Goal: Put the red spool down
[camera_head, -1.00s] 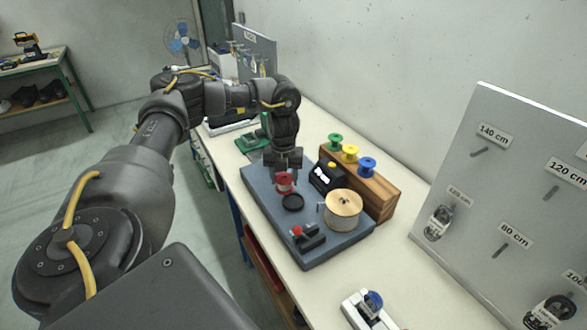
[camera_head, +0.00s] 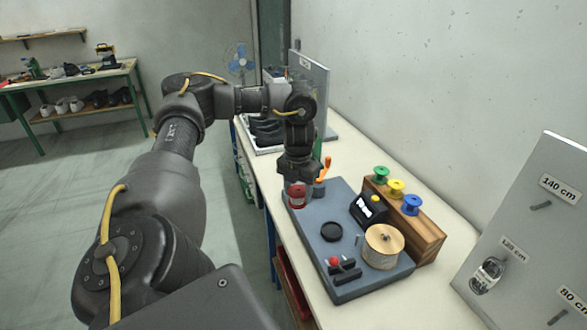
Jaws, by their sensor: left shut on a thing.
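The red spool (camera_head: 297,197) hangs between the fingers of my left gripper (camera_head: 298,186), which is shut on it. It is over the far left end of the blue-grey base plate (camera_head: 332,273); whether it touches the plate I cannot tell. A black round holder (camera_head: 331,231) on the plate stands empty, nearer the camera than the spool. The wooden rack (camera_head: 422,231) at the right carries a green spool (camera_head: 381,174), a yellow spool (camera_head: 396,187) and a blue spool (camera_head: 411,204). My right gripper is not in view.
On the plate stand a black device with a yellow button (camera_head: 369,208), a large tan spool (camera_head: 383,247) and a red-knobbed black part (camera_head: 342,269). An orange-handled tool (camera_head: 325,168) is just behind the gripper. Grey label board (camera_head: 540,230) at right.

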